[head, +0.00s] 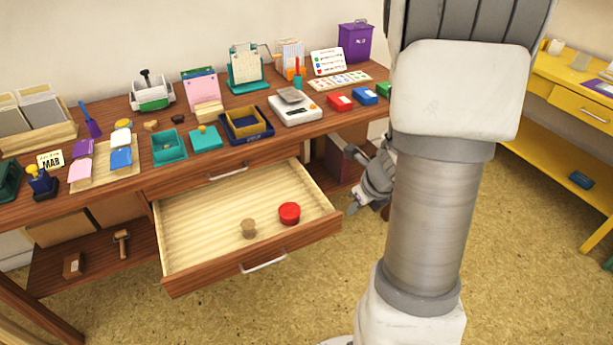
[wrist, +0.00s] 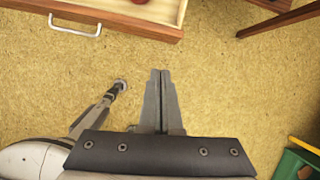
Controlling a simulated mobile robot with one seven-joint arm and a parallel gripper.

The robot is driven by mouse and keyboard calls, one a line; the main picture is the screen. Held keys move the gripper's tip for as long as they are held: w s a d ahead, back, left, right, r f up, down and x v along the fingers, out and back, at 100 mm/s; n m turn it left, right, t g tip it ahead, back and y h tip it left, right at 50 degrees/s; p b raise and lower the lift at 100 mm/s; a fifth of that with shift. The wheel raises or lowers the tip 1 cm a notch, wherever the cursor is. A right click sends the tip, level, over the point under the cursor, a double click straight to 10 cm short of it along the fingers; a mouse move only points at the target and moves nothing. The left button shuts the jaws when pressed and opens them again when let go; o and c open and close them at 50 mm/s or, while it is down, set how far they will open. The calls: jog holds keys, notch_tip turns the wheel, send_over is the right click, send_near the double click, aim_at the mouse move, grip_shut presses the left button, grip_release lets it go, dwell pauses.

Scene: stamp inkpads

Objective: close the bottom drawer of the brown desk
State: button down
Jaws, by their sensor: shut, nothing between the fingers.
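The brown desk (head: 75,205) stands at left in the head view. Its bottom drawer (head: 205,225) is pulled well out, below a shut upper drawer (head: 190,179). The open drawer holds a beige knobbed stamp (head: 248,228) and a red round tin (head: 289,213). Its wooden front (head: 215,275) carries a metal handle (head: 264,262). The front and handle (wrist: 75,25) also show at the wrist view's top left. My gripper (head: 351,210) is right of the drawer, apart from it, partly hidden by my arm. In the wrist view my gripper (wrist: 160,73) is shut and empty, over bare floor.
The desktop is crowded with inkpads, a white scale (head: 296,109), trays and a purple bin (head: 356,41). A lower shelf (head: 100,255) lies left of the drawer. A yellow desk (head: 565,85) stands at right. The floor (head: 300,300) before the drawer is clear.

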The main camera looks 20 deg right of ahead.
notch_tip(320, 180, down, 2)
jog(key=d+f+m, duration=0.1)
jog(key=d+m, duration=0.1)
jog(key=b, duration=0.6)
send_over(336, 224)
jog(key=s, duration=0.2)
jog(key=shift+s+f, duration=0.2)
jog(key=shift+f, duration=4.1)
jog(key=shift+w, duration=0.1)
